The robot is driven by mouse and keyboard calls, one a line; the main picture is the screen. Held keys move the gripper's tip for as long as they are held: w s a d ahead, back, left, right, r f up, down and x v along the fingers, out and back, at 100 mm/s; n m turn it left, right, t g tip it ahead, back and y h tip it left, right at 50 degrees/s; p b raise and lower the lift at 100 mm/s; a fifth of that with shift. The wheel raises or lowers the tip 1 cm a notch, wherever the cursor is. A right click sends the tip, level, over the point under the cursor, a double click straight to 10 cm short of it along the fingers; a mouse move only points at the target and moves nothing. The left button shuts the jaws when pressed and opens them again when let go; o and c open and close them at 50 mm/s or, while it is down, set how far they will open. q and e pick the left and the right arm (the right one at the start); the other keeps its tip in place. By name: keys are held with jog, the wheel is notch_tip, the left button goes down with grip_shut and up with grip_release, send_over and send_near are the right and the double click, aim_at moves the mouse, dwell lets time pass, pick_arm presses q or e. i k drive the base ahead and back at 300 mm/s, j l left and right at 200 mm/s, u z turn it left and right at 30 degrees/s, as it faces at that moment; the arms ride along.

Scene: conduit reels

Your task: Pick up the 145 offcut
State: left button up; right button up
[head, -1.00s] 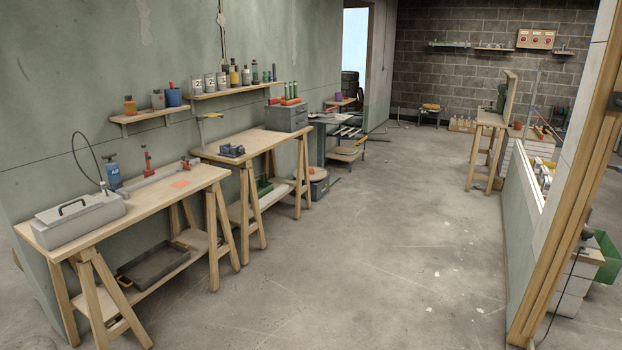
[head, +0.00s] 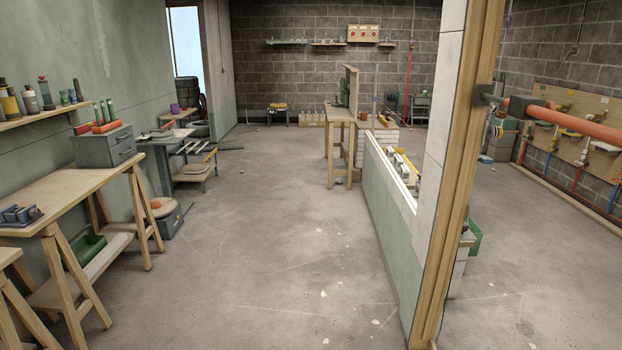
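I cannot make out any piece marked 145, and no label is readable from here. Several pale rods or strips (head: 192,147) lie on a low stand by the left wall, too small to identify. A thick orange-red tube (head: 565,122) runs out to the right from a dark bracket on the wooden post. Neither of my grippers is in the head view.
A wooden workbench (head: 72,190) with a blue vise (head: 20,215) and grey drawer box (head: 104,147) stands at left. A low partition (head: 385,215) ends at a wooden post (head: 462,170) right of centre. The concrete floor (head: 270,250) between is clear.

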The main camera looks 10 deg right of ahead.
aim_at(404, 171)
jog(key=i+z, duration=0.15)
jog(key=i, duration=1.05)
jog(key=i+z, duration=0.15)
jog(key=i, duration=1.05)
jog(key=i+z, duration=0.1)
jog(key=i, duration=0.5)
jog(key=i+j, duration=0.1)
jog(key=i, duration=0.55)
jog(key=i+z, duration=0.15)
jog(key=i, duration=0.45)
jog(key=i+j+z, duration=0.1)
jog(key=i, duration=0.5)
jog(key=j, duration=0.1)
